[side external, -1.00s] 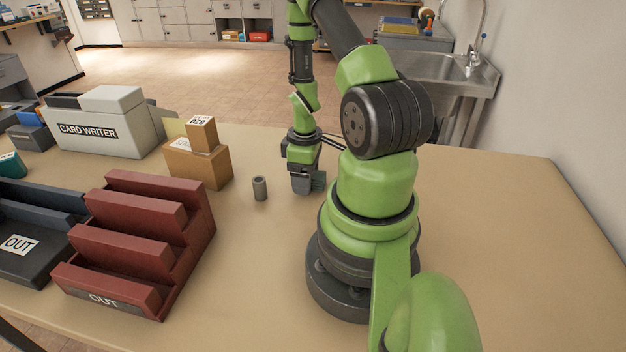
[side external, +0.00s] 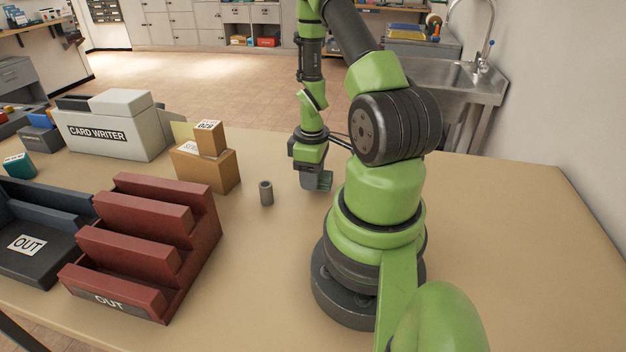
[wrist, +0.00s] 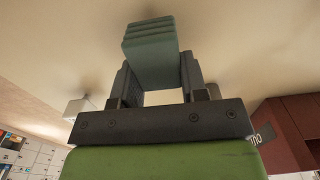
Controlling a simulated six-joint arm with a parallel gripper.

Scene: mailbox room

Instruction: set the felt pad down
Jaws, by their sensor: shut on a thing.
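The felt pad (wrist: 152,52) is a grey-green ribbed block in the wrist view. It is held between the two fingers of my gripper (wrist: 156,84) and sticks out past their tips. In the side external view my gripper (side external: 316,180) points down low over the table, right of the small grey cylinder. Only a small part of the pad shows there, partly hidden by the fingers. I cannot tell whether the pad touches the tabletop.
A small grey cylinder (side external: 266,194) stands left of my gripper. Stacked cardboard boxes (side external: 205,168), a card writer (side external: 112,128), a red stepped OUT rack (side external: 150,240) and a dark OUT tray (side external: 40,262) lie further left. The tabletop (side external: 500,250) at right is clear.

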